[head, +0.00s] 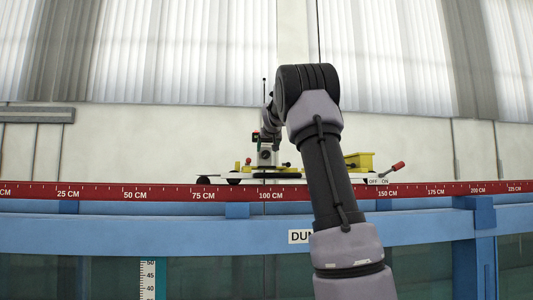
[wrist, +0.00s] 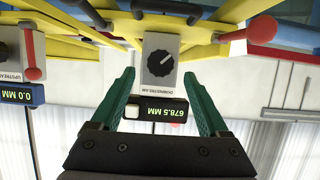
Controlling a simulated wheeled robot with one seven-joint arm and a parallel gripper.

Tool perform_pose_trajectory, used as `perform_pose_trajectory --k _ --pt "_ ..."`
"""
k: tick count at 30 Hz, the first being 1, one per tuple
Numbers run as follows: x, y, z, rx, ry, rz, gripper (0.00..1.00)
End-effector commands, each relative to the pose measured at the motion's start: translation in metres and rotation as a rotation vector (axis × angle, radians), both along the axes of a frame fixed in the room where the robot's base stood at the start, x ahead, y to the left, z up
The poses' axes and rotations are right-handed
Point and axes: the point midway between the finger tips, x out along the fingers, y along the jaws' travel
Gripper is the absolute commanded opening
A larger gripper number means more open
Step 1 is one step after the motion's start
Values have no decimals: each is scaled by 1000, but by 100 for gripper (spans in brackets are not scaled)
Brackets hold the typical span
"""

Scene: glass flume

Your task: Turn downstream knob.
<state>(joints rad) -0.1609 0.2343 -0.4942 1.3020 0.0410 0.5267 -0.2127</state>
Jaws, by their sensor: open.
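The downstream knob (wrist: 160,63) is a black round dial with a white pointer mark on a light panel labelled DOWNSTREAM, in the upper middle of the wrist view, which is upside down. My gripper (wrist: 160,74) has two green fingers spread apart, one on each side of the knob panel in the picture. Nothing is held between them, and I cannot tell how far their tips are from the knob. A display (wrist: 155,109) by the panel reads 678.5 MM. In the head view my arm blocks much of the carriage, and the knob cannot be made out.
An upstream panel with a red-handled lever (wrist: 32,55) and a 0.0 MM display (wrist: 20,94) is at the left. Another red-handled lever (wrist: 250,32) is at the right. Yellow frame bars surround the knob. A red scale rail (head: 100,191) runs along the flume.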

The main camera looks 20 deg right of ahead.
Motion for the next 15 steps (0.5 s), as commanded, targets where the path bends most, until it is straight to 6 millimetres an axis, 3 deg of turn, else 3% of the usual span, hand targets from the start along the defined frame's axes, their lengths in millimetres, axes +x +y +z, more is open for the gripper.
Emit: perform_pose_trajectory --k 6,15 --pt "-40 13 17 1 -1 4 78" --pt "-62 19 27 -1 0 1 78"
